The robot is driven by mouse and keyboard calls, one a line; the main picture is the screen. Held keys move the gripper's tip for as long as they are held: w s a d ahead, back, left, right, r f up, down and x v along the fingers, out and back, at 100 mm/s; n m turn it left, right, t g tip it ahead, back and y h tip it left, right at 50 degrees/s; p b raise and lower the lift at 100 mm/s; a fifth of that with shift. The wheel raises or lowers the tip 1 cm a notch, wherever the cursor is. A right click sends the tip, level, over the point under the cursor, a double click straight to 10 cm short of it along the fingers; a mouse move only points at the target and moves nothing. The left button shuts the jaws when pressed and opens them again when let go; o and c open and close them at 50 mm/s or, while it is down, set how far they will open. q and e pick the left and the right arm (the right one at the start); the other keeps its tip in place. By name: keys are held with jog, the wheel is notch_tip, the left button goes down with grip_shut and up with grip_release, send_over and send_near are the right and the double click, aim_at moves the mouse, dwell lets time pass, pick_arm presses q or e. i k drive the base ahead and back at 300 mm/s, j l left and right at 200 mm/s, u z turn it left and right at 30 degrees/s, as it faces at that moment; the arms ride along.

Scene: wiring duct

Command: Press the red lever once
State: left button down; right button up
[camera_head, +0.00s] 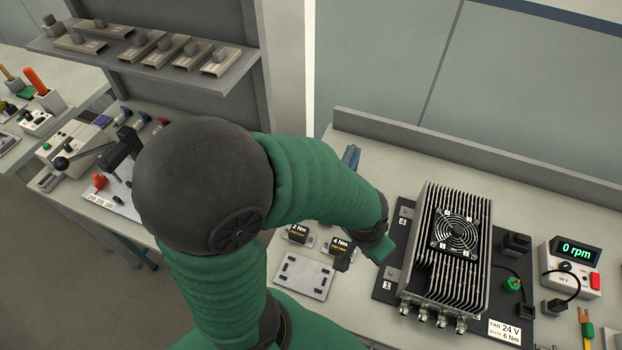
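A small red lever-like part (99,181) stands on a light panel on the left bench, left of my arm's dark elbow. I cannot tell for certain which is the task's lever. My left arm crosses the middle of the camera_head view. Its end, with what looks like the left gripper (378,249), hangs beside the finned unit, far from the red part on the left bench. Its fingers do not show clearly. My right gripper is not in view.
The finned unit (448,250) with a fan stands on a dark plate. The supply box (571,265) reads 0 rpm. A shelf (150,60) holds several small modules. A black-knobbed lever (61,163) and an orange-red handle (37,82) are at the left.

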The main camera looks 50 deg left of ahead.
aim_at(349, 156)
jog(key=k+j+u, duration=0.1)
jog(key=u, duration=0.75)
jog(key=i+l+u, duration=0.1)
jog(key=u, duration=0.5)
